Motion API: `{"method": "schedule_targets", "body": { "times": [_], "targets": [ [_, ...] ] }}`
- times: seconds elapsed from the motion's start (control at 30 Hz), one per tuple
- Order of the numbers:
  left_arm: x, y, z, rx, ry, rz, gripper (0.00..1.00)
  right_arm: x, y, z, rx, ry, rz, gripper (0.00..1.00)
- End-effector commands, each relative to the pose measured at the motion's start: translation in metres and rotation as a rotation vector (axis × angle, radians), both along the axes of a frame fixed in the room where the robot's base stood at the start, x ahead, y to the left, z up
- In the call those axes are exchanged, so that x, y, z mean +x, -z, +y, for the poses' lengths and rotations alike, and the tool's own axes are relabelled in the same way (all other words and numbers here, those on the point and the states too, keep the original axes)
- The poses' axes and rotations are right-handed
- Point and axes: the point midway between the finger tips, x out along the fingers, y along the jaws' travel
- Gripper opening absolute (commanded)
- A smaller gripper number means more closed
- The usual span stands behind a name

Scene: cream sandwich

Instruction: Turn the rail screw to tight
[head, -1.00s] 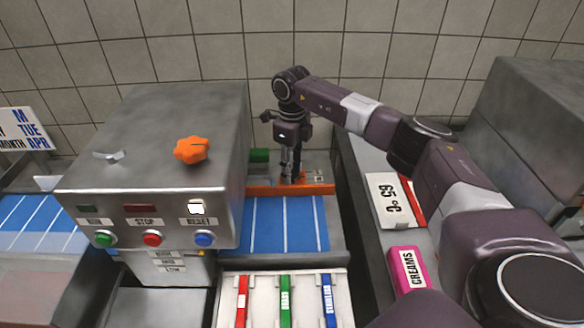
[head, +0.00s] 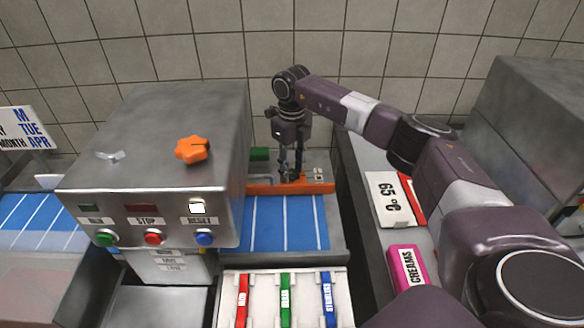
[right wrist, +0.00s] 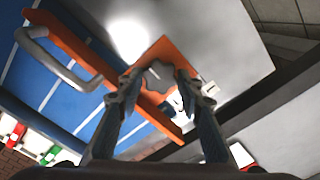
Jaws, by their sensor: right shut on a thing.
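The rail screw is a grey lobed knob (right wrist: 158,76) on the orange rail, seen in the right wrist view. The orange rail (head: 262,189) lies across the blue belt in the head view, and its long bar also shows in the right wrist view (right wrist: 75,45). My right gripper (head: 291,177) points down at the rail's right part. In the right wrist view its two fingers (right wrist: 157,80) are on either side of the knob and shut on it. In the head view the fingers hide the screw. My left gripper is not in view.
A tray (head: 262,300) with red, green and blue bars is in front of the belt. A pink CREAMS box (head: 408,268) lies below my right arm.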

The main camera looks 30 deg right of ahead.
Motion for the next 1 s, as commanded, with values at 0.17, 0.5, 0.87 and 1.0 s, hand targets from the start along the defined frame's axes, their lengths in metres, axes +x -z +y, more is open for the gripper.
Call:
{"method": "schedule_targets", "body": {
  "times": [0.17, 0.5, 0.87, 1.0],
  "targets": [
    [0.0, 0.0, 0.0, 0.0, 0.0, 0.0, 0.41, 0.0, -0.001, 0.0, 0.001, 0.001, -0.002, 0.5],
    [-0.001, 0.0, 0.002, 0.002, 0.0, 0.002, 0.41, 0.0, -0.003, 0.0, 0.001, 0.0, -0.001, 0.51],
    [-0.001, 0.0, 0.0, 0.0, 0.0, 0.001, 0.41, 0.002, -0.068, 0.0, 0.001, 0.0, -0.006, 0.51],
    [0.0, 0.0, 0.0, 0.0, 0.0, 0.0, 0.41, 0.001, -0.095, 0.0, 0.002, 0.001, -0.004, 0.51]
  ]
}}
